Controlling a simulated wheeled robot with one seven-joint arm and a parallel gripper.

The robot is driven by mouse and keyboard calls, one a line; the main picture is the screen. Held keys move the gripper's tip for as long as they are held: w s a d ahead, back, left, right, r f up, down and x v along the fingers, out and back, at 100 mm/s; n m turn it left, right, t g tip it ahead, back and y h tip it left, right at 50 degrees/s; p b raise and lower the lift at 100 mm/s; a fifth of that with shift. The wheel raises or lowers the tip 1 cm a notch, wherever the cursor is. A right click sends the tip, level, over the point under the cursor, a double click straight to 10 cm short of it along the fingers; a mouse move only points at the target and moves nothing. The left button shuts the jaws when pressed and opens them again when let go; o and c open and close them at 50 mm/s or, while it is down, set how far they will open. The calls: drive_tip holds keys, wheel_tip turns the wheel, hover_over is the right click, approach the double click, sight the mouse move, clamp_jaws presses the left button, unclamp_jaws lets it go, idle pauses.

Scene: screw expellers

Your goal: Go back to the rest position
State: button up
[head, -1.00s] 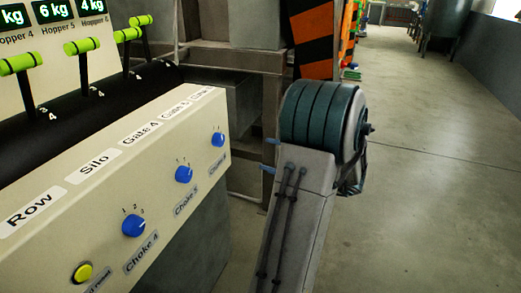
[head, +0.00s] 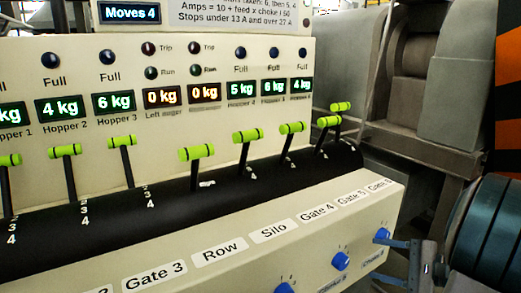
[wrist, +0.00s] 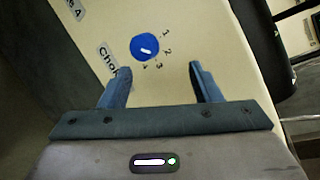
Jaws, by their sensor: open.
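My gripper (head: 377,260) is at the right of the head view, beside the right end of the control panel (head: 190,240). In the wrist view my gripper (wrist: 160,68) is open, with nothing between its two blue-grey fingers. A blue choke knob (wrist: 145,47) with a white mark shows just beyond the fingertips, apart from them as far as I can tell. Its label is partly hidden by the left finger. In the head view the blue knobs (head: 340,261) run along the panel's front face.
Several green-handled levers (head: 197,152) stand up from the black curved cover (head: 150,205). Behind them is a cream display board (head: 20,75) with weight readouts. Grey machinery (head: 465,100) and an orange-black striped panel (head: 508,70) stand at the right.

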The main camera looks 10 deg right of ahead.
drive_tip(key=s+a+r+n+g+h+p, duration=0.25)
drive_tip(key=a+r+n+g+p, duration=0.2)
drive_tip(key=a, duration=0.45)
drive_tip(key=s+a+r+n+g+h+p, duration=0.1)
drive_tip(key=s+a+r+n+g+p, duration=0.25)
drive_tip(key=a+r+g+p, duration=0.35)
drive_tip(key=s+a+r+n+t+h+p, duration=0.3)
drive_tip(key=r+n+h+p, duration=0.3)
drive_tip(key=r+n+p, duration=0.2)
drive_tip(key=shift+s+a+r+h+p, duration=0.35)
drive_tip(key=shift+a+p, duration=0.35)
drive_tip(key=shift+p, duration=0.25)
drive_tip(key=shift+w, duration=0.1)
